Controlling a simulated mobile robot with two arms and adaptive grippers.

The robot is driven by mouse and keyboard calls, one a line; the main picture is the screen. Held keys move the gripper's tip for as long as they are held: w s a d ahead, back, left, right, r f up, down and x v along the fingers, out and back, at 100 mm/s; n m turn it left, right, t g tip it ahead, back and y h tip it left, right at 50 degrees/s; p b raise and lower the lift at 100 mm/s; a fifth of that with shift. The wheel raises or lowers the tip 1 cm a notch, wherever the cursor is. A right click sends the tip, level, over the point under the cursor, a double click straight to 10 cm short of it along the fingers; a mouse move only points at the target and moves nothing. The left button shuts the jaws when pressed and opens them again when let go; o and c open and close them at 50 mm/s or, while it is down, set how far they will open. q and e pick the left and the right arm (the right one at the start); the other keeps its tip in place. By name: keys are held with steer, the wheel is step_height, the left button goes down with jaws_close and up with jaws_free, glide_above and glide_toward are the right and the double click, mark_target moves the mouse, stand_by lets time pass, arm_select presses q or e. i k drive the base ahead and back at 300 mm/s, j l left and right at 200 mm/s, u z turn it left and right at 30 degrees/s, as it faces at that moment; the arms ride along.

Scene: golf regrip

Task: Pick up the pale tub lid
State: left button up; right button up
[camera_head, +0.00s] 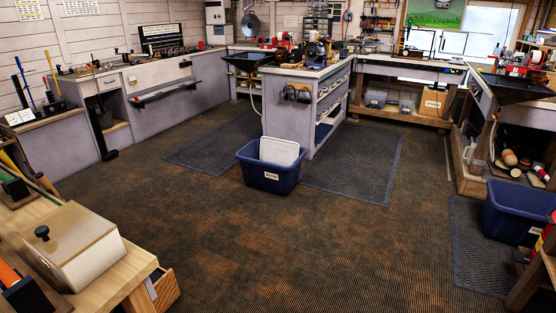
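A pale, whitish rectangular lid (279,150) stands upright and slightly tilted at the blue tub (270,178) on the floor in the middle of the room. Its upper part shows above the tub's front rim. Its lower part is hidden by the tub, and I cannot tell whether it stands inside the tub or just behind it. The tub has a small white label on its front. Neither of my grippers shows in the head view.
A grey island bench (284,118) stands right behind the tub. A wooden bench (122,275) with a pale knobbed box (75,255) is at the near left. Another blue tub (517,213) is at the right. The carpeted floor (270,250) in front is clear.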

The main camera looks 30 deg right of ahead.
mark_target(278, 151)
steer(key=i+l+z, duration=1)
steer(key=i+z, duration=0.25)
steer(key=i, duration=0.2)
steer(key=i+z, duration=0.25)
steer(key=i, duration=1.6)
steer(key=i+l+u, duration=0.15)
steer(key=i+u, duration=0.2)
steer(key=i, duration=0.25)
steer(key=i+l+u, duration=0.4)
steer(key=i, duration=0.25)
steer(key=i+l+u, duration=0.35)
steer(key=i, duration=0.2)
